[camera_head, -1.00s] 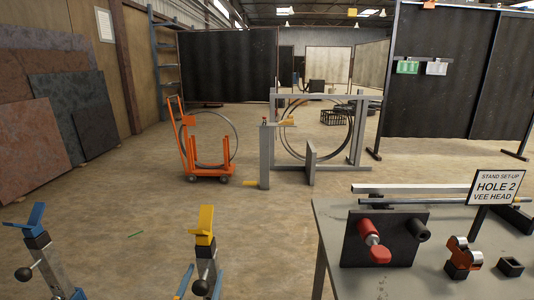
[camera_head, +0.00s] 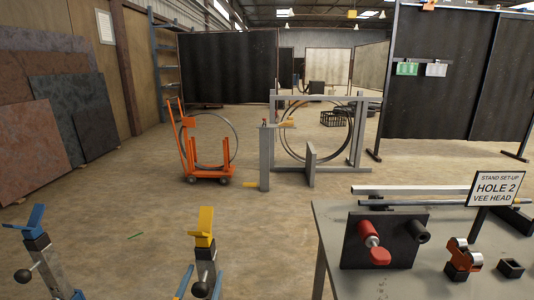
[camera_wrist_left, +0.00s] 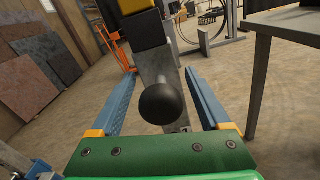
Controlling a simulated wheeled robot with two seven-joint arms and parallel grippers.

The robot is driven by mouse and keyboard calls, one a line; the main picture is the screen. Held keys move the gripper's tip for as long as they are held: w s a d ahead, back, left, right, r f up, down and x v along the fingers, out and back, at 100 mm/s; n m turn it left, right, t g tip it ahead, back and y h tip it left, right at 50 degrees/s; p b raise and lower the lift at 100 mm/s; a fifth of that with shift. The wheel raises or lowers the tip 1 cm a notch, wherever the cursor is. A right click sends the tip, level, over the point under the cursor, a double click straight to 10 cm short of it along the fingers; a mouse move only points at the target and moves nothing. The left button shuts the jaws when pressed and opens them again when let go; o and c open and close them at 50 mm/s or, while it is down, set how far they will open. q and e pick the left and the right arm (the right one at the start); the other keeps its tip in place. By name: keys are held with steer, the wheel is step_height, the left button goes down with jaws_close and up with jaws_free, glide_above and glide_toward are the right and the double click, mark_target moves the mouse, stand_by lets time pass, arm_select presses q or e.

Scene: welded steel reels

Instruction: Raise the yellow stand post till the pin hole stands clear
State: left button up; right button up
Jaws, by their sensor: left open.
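The yellow stand has a yellow vee head (camera_head: 206,220) on a grey steel post (camera_head: 205,268), with a dark collar below the head and a black ball knob (camera_head: 201,288) at the front. My left gripper (camera_head: 203,272) is open, with its blue fingers on either side of the post and knob. In the left wrist view the black ball knob (camera_wrist_left: 166,103) sits between the two blue fingers (camera_wrist_left: 158,74), with visible gaps on both sides. I cannot make out the pin hole. My right gripper is not in view.
A blue-headed stand (camera_head: 36,238) stands to the left. An orange trolley (camera_head: 208,172) is beyond open floor.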

mark_target(199, 293)
arm_select(q)
steer(key=shift+s+a+p, duration=0.15)
steer(key=shift+s+p, duration=0.35)
steer(key=shift+s, duration=3.05)
steer(key=shift+f, duration=0.1)
